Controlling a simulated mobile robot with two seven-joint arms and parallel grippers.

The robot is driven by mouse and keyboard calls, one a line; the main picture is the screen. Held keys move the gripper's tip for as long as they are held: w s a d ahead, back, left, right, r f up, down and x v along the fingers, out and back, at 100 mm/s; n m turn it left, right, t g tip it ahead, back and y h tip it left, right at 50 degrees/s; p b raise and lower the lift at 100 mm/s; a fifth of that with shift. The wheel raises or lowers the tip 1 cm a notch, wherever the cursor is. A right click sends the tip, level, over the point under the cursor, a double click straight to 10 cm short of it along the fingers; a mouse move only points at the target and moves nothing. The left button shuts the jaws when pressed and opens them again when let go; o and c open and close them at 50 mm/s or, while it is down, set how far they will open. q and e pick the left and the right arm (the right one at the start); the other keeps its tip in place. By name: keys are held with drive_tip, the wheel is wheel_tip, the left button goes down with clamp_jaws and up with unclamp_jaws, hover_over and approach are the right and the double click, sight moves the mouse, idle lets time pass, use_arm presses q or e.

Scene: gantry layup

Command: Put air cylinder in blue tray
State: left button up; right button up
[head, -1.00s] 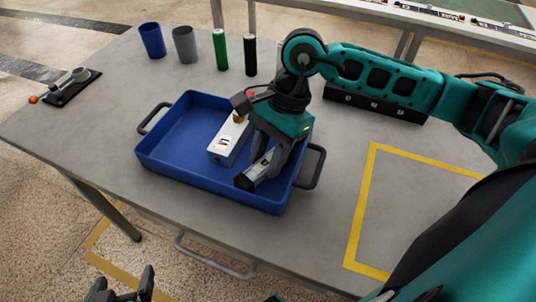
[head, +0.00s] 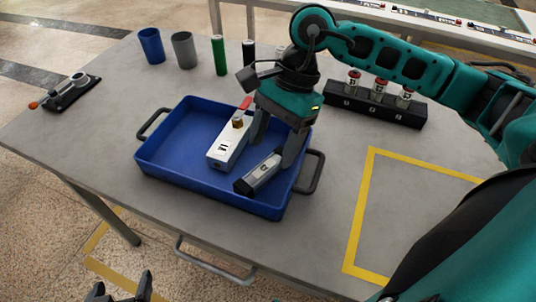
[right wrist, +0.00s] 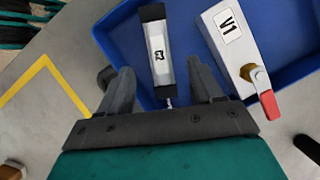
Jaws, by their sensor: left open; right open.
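The air cylinder (head: 259,174), a silver body with black end caps, lies in the blue tray (head: 163,173) near its right side. It also shows in the right wrist view (right wrist: 157,52), with a label and a thin rod toward me. My right gripper (head: 273,150) is open just above and behind the cylinder. In the right wrist view the fingers (right wrist: 160,85) stand apart on either side of the rod end, not gripping it. My left gripper (head: 120,286) is open and empty at the bottom edge of the head view, away from the table.
A white valve block (head: 227,146) marked V1, with brass fitting and red lever, lies beside the cylinder. Blue (head: 151,45) and grey (head: 183,49) cups and a green cylinder (head: 219,55) stand behind. A black rack (head: 375,105) is right. The yellow-taped area (head: 365,205) looks clear.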

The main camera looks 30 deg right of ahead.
drive_tip(key=v, duration=0.7)
drive_tip(key=shift+r, duration=0.25)
